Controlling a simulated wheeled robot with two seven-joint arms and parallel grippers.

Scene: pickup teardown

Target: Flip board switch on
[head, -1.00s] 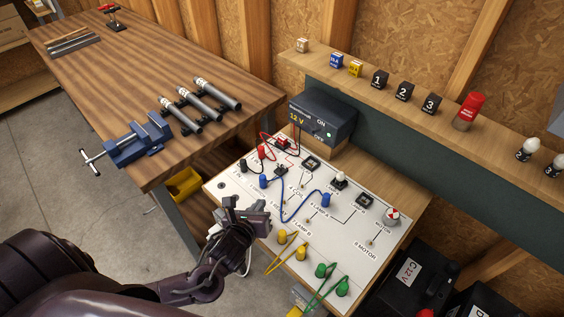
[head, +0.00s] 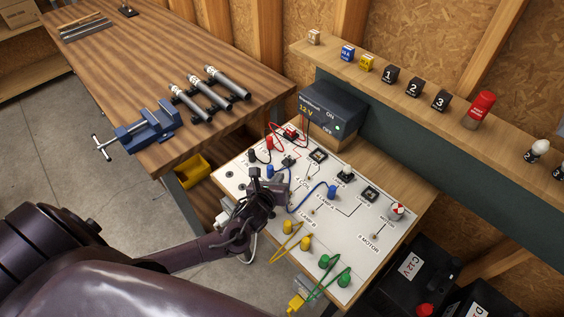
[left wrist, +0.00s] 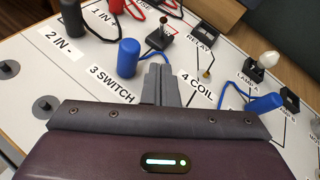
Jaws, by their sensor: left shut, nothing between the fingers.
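The white circuit board (head: 335,238) lies on the bench. Its switch (head: 289,161) is a small black base with a metal lever; the switch also shows in the left wrist view (left wrist: 161,38), just past my fingertips. I cannot tell which way its lever is set. My left gripper (head: 268,178) is shut and empty over the board, near the blue plug. In the left wrist view its fingers (left wrist: 161,72) point toward the switch, between the labels "3 SWITCH" and "4 COIL", and look apart from the lever. My right gripper is in neither view.
A blue plug (left wrist: 129,57) stands left of my fingers, with a blue wire running across the board. Red, black, yellow and green plugs stand around. The 12 V supply (head: 330,110) sits behind, showing a green light. A relay (head: 318,155) is right of the switch.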

